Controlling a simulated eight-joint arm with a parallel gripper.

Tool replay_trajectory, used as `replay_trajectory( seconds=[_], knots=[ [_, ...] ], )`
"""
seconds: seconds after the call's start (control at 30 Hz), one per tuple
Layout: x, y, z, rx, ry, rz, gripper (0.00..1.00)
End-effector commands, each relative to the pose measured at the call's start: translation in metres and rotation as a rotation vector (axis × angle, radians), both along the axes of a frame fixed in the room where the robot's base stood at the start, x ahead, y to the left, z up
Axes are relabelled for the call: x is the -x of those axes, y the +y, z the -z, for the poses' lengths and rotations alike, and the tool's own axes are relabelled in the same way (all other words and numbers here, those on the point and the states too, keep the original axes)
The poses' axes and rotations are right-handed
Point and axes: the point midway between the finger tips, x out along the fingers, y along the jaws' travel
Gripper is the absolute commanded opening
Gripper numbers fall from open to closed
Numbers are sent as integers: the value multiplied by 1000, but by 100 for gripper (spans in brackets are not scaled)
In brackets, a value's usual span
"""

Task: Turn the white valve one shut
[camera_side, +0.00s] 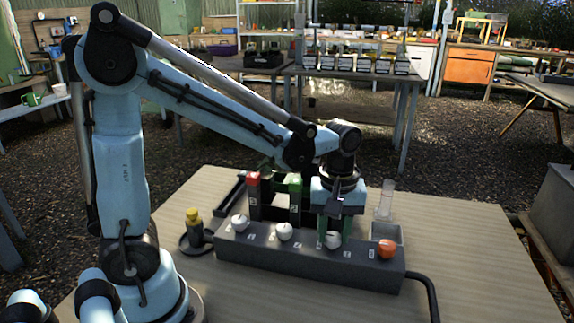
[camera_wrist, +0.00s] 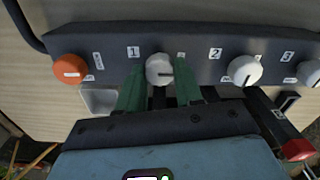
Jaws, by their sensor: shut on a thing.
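The white valve one (camera_wrist: 158,69), beside the label 1, is on the dark valve block (camera_wrist: 195,38). It also shows at the front of my gripper in the side view (camera_side: 332,240). Its dark pointer line points right in the wrist view. My gripper (camera_wrist: 161,84) has its green fingers on both sides of this knob and is shut on it. In the side view my gripper (camera_side: 334,226) reaches straight down over the block (camera_side: 310,262). The fingers hide part of the knob's sides.
White valve two (camera_wrist: 245,70) and white valve three (camera_wrist: 309,72) are right of valve one in the wrist view. An orange knob (camera_wrist: 70,69) is to its left. Red-topped (camera_side: 253,180) and green-topped (camera_side: 295,183) pieces stand behind the block. A yellow-topped piece (camera_side: 192,217) stands left.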

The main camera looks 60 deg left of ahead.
Motion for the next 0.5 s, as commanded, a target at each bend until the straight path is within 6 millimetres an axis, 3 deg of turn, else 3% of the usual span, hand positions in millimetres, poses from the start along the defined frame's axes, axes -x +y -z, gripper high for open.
replay_trajectory(
  seconds=[0.5],
  knots=[
    [0,0,0,-1,1,119,5]
  ],
)
